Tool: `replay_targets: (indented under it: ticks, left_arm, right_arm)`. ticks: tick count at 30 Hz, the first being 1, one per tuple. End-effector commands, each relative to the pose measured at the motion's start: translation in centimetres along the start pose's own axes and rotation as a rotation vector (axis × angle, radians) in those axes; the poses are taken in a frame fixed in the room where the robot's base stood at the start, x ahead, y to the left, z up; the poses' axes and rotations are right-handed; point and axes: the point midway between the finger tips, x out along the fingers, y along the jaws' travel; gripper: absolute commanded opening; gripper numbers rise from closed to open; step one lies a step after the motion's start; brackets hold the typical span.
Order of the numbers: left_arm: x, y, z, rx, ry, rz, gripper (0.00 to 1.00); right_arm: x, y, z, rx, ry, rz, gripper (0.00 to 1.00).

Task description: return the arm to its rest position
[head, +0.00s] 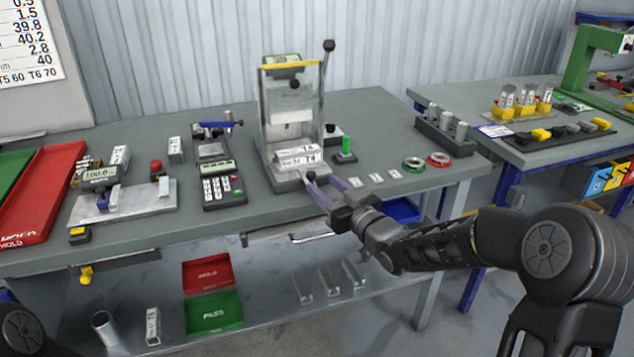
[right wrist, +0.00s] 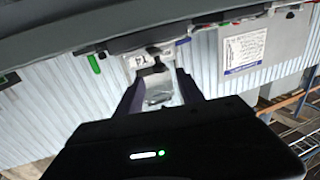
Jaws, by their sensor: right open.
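My right arm reaches in from the right in the head view. Its gripper (head: 322,186) is open over the front edge of the grey bench (head: 240,222), just in front of the upright test stand (head: 277,180). A labelled pale block (head: 296,156) lies on the stand, beyond the fingertips; I see nothing held between the fingers. In the right wrist view the open fingers (right wrist: 158,82) frame a pale part of the stand area, and contact cannot be told. My left gripper is out of view.
A green-topped post (head: 347,147), small white tags (head: 376,177) and green and red rings (head: 414,164) sit right of the stand. A keypad device (head: 222,186) is left of it. A second table (head: 560,143) stands at the right. A lower shelf holds red and green trays (head: 214,312).

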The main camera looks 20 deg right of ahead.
Motion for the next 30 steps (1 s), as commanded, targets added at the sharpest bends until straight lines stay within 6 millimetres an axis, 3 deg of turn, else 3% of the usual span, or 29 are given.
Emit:
replay_targets:
  ticks: [5, 20, 23, 26, 30]
  left_arm:
    - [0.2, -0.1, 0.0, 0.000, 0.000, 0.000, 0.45]
    - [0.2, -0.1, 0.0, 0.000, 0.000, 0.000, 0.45]
    - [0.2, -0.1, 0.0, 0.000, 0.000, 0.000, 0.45]
    - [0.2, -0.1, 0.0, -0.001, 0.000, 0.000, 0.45]
    - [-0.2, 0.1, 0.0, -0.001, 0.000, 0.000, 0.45]
  right_arm:
    - [-1.4, -0.1, 0.0, 0.001, 0.000, -0.001, 0.45]
    - [-1.4, 0.1, 0.5, -0.002, -0.018, 0.006, 0.45]
    - [-1.8, 0.5, 2.4, 0.031, -0.082, 0.039, 0.45]
    - [-2.7, 0.2, 6.5, 0.094, -0.186, 0.071, 0.45]
    - [-5.1, -2.3, 14.8, 0.217, -0.396, 0.099, 0.45]
